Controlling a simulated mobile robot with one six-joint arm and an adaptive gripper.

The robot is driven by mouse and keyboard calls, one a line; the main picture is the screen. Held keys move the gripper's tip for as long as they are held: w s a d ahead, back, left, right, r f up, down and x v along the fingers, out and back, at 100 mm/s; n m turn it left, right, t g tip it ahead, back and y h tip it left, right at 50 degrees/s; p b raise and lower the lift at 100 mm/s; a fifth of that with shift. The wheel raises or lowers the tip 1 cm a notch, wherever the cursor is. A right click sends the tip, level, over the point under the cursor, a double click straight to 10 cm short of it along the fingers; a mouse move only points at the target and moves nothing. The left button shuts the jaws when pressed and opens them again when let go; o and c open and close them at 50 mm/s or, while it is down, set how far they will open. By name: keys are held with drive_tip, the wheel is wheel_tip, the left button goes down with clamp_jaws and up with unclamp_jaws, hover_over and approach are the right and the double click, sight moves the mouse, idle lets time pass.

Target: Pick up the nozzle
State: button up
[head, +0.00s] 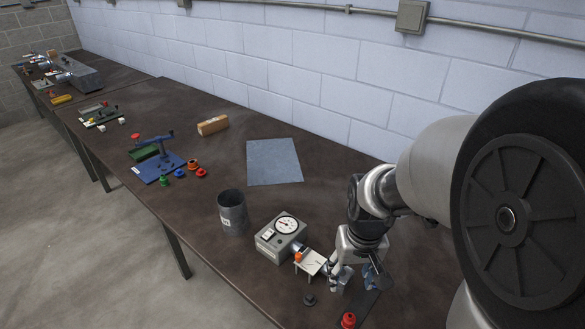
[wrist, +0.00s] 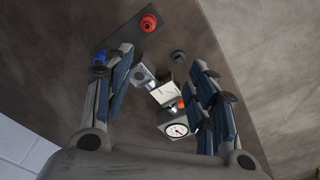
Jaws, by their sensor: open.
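A small silver piece with a round opening (wrist: 143,76) shows between my fingers in the wrist view, closer to the left finger; it looks like the nozzle, though I cannot be sure. In the head view this piece (head: 340,283) is partly hidden by my gripper (head: 356,271). My gripper is open above the bench, its fingers on either side of the silver piece in the wrist view (wrist: 167,95). I see nothing held. I cannot tell if a finger touches the piece.
A grey gauge box (head: 280,238) with a white plate (head: 310,262) stands just left of my gripper. A red knob (head: 348,320) and a dark cap (head: 309,299) are near the front edge. A grey cylinder (head: 232,212) stands farther left. A flat grey sheet (head: 273,162) lies behind.

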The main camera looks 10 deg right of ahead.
drive_tip(key=g, duration=0.1)
approach(350, 317)
drive_tip(key=shift+m, duration=0.3)
wheel_tip(350, 317, down, 4)
drive_tip(key=b, duration=0.2)
drive_tip(key=shift+w+a+f+b, duration=0.1)
drive_tip(key=shift+a+b, duration=0.05)
drive_tip(key=shift+b, duration=0.15)
drive_tip(key=shift+d+f+b, duration=0.15)
drive_tip(key=shift+f+b, duration=0.35)
drive_tip(key=shift+f, duration=1)
drive_tip(key=shift+d+f+b, duration=0.2)
drive_tip(key=shift+f+b, duration=0.3)
drive_tip(key=shift+f, duration=1.05)
drive_tip(key=shift+r, duration=0.1)
drive_tip(key=c, duration=1)
